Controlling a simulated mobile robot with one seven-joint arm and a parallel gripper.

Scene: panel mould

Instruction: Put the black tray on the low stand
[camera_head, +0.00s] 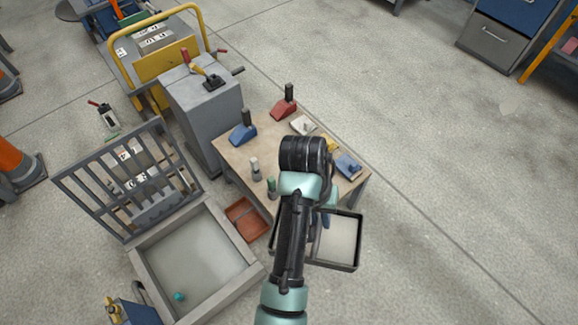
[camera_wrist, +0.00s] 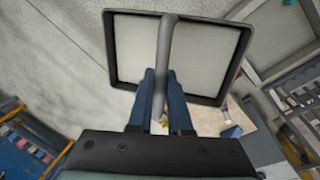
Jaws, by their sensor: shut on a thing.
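The black tray (camera_head: 358,243) has a thin dark rim, a pale grey floor and a grey bar handle across its middle. In the wrist view (camera_wrist: 130,48) it fills the upper middle. My gripper (camera_wrist: 160,78) has its blue fingers shut on the bar handle. In the head view the tray hangs beside the wooden table's front right corner, and my arm hides its left part. A low reddish-brown square piece (camera_head: 246,219) sits left of the table, near the floor; I cannot tell for certain that it is the low stand.
The wooden table (camera_head: 232,152) holds a blue (camera_head: 243,132) and a red handled block (camera_head: 284,108) and several small pieces. A framed pale bed with a raised grille (camera_head: 128,180) stands at left, a grey cabinet (camera_head: 205,115) behind. The floor at right is clear.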

